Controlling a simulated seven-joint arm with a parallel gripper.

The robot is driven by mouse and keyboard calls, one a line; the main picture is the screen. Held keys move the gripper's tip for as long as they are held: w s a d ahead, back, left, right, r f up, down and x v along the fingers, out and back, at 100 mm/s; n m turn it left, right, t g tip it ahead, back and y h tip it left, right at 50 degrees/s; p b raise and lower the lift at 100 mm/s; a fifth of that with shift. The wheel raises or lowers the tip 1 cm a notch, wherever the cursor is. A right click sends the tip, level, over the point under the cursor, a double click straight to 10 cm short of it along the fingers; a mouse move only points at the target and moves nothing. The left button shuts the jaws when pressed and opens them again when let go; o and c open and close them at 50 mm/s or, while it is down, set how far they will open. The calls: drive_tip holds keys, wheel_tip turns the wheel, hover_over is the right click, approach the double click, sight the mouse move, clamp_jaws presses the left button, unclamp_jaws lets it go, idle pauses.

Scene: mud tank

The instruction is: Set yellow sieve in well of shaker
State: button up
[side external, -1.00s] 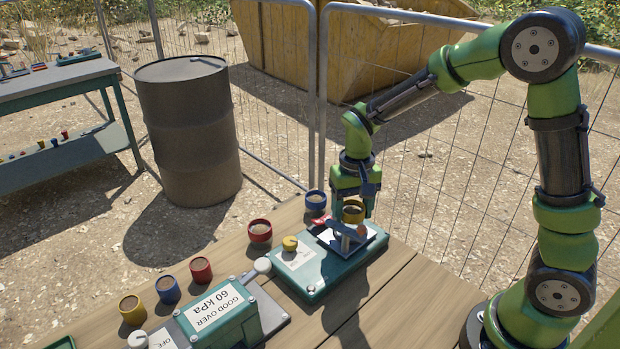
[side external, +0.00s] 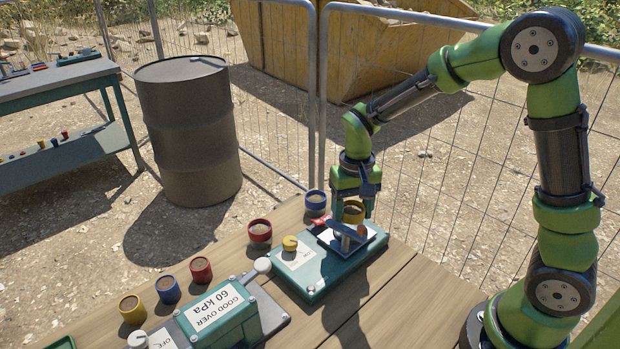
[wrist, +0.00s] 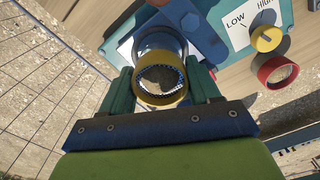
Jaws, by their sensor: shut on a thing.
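The yellow sieve (side external: 353,214) is a short ring held between the fingers of my gripper (side external: 354,205). The wrist view shows the sieve's rim (wrist: 164,98) and its dark mesh, with my gripper (wrist: 161,84) shut on its sides. The shaker (side external: 317,283) is a green box with a yellow dial and a pale metal plate on top; its dial panel (wrist: 240,25) shows in the wrist view. The sieve is above the shaker's far end. A blue-grey ring (wrist: 158,40) lies just beyond the sieve; I cannot tell whether it is the well. Any gap below the sieve is hidden.
A blue cup (side external: 315,201) and a red cup (side external: 260,231) stand close behind the shaker. More red, blue and yellow cups line the left, behind a green gauge box (side external: 228,322). Bare planks (side external: 405,290) lie right of the shaker. A mesh fence rises beyond.

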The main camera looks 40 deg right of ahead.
drive_tip(key=shift+f, duration=1.05)
drive_tip(key=o, duration=1.2)
drive_tip(key=shift+c, duration=0.2)
drive_tip(key=shift+o, duration=0.8)
drive_tip(key=shift+a, duration=0.2)
drive_tip(key=shift+r, duration=0.1)
drive_tip(key=shift+r, duration=2.55)
drive_tip(key=shift+d+r, duration=0.15)
drive_tip(key=shift+r, duration=1)
